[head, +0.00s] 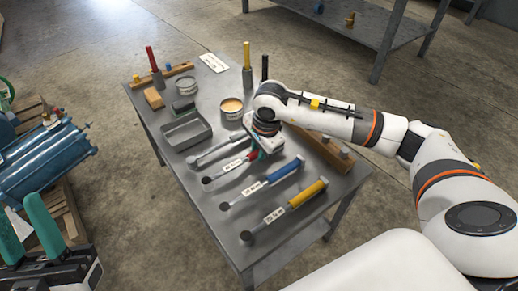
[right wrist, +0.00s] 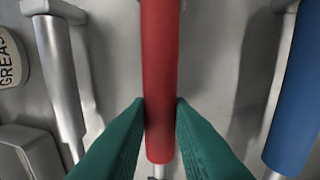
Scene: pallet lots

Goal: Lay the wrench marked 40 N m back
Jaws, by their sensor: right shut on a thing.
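Several torque wrenches lie side by side on the grey metal table. One has a bare metal handle (head: 218,150), one a red handle (right wrist: 161,70), one a blue handle (head: 285,171) and one a yellow handle (head: 308,194). White labels sit on their shafts, too small to read surely, so I cannot tell which is marked 40 N m. My right gripper (right wrist: 160,105) is shut on the red handle, a green finger on each side. The arm hides part of this wrench in the head view; I cannot tell whether it touches the table. My left gripper (head: 20,215) is open and empty, left of the table.
The table (head: 185,180) also carries a grey tray (head: 186,133), an open tin (head: 231,107), a grease can (head: 185,86) and a wooden block (head: 153,98). A wooden rail (head: 325,152) lies right of the wrenches. Blue machinery (head: 45,160) on a pallet stands at left.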

